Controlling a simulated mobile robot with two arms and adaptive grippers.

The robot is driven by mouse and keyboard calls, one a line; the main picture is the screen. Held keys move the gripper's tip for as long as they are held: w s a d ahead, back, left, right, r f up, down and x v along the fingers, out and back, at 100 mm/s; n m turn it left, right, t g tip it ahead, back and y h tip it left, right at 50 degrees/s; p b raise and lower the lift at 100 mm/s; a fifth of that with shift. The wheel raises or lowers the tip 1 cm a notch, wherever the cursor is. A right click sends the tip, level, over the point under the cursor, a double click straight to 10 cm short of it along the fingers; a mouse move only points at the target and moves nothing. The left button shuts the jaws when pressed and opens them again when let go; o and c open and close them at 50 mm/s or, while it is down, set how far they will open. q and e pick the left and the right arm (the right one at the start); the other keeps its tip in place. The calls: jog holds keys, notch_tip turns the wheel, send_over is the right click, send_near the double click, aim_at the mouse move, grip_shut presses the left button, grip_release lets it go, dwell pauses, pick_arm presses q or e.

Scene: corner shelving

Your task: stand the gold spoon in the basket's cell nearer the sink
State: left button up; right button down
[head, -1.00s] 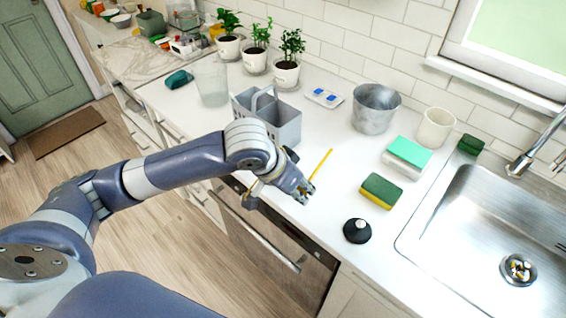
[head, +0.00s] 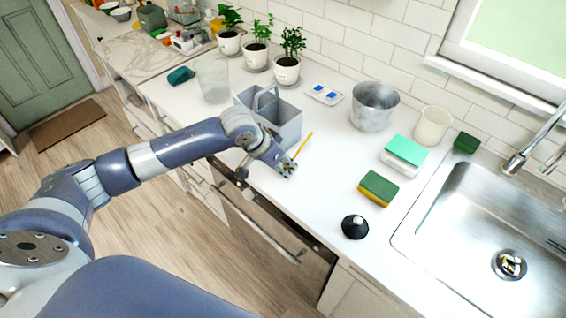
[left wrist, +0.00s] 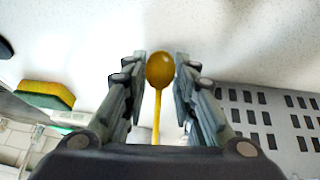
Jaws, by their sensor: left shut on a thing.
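The gold spoon shows as a thin yellow stick (head: 304,142) rising at a slant from my left gripper (head: 288,168) in the head view. In the left wrist view its rounded gold bowl (left wrist: 160,70) and thin handle lie between the two fingers of the left gripper (left wrist: 160,85), which is shut on the spoon. The grey basket (head: 288,133), with a raised middle handle, stands on the counter just behind and left of the gripper. Its slotted wall (left wrist: 270,120) shows at right in the left wrist view. The sink (head: 470,215) is at the far right. My right gripper is not in view.
A green-yellow sponge (head: 379,188) and a black round thing (head: 354,227) lie right of the gripper. A metal pot (head: 373,108), a white cup (head: 432,126) and a blue-spotted tray (head: 324,94) stand behind. A clear glass (head: 213,82) is left of the basket.

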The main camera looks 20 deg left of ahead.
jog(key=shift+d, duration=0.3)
pick_arm(q)
jog(key=o, duration=0.6)
jog(key=shift+f, duration=0.15)
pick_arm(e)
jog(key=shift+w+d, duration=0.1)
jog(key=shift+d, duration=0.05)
pick_arm(q)
jog(key=shift+o, duration=0.2)
jog(key=b+v, duration=0.1)
jog(key=v, duration=1.1)
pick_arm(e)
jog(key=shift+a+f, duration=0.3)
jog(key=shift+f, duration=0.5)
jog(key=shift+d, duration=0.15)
